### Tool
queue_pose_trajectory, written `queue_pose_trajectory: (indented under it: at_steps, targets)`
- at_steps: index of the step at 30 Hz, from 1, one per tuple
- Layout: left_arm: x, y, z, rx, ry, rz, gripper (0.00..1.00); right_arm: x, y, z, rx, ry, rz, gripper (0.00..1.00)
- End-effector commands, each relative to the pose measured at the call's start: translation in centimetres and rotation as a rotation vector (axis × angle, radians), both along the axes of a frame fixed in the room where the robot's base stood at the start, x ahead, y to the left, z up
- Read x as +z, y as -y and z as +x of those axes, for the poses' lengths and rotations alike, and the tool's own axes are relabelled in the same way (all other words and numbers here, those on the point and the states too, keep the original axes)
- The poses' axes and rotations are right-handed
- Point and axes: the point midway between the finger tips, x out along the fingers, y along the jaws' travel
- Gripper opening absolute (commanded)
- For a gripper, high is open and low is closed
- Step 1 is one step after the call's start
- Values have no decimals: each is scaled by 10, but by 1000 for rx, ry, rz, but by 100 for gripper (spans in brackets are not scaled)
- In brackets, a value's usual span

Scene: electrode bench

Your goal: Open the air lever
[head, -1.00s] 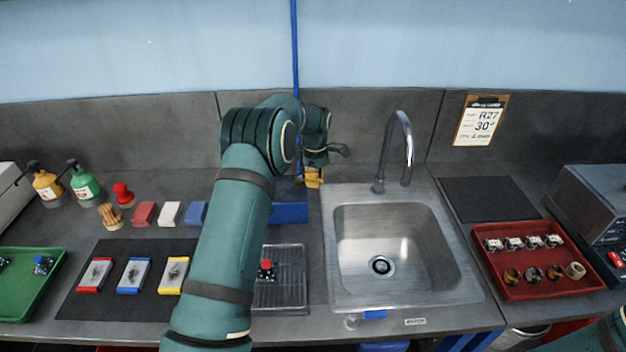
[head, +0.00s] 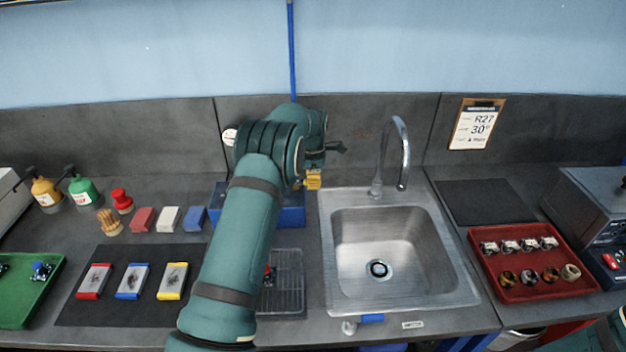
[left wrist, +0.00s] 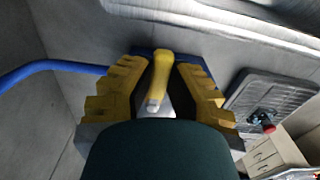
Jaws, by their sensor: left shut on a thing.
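The yellow air lever (left wrist: 160,75) shows in the left wrist view between the two stepped yellow fingers of my left gripper (left wrist: 160,68). The gripper is shut on the lever, with a pale metal piece at the lever's near end. In the head view my left gripper (head: 313,180) is at the back of the bench, left of the faucet, above the right part of a blue box (head: 292,217). My arm hides most of it and the lever there. My right gripper is out of view.
A blue hose (head: 292,50) runs up the wall behind my left arm. The faucet (head: 402,155) and sink (head: 340,290) stand close on the right. A wire rack (head: 288,285) lies in front. Colored blocks and a dark mat (head: 110,315) are on the left.

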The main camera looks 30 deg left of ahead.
Motion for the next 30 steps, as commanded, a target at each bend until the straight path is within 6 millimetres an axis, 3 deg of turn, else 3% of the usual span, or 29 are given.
queue_pose_trajectory:
  at_steps: [3,4,6,19,30]
  targets:
    - [-3,0,-1,1,-6,-2,0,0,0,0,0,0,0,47]
    - [-3,0,-1,1,-6,-2,29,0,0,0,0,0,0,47]
    - [-3,0,-1,0,-5,-1,48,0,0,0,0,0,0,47]
    - [9,0,0,-1,1,1,48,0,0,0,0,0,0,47]
    - [80,0,0,-1,2,0,48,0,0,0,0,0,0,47]
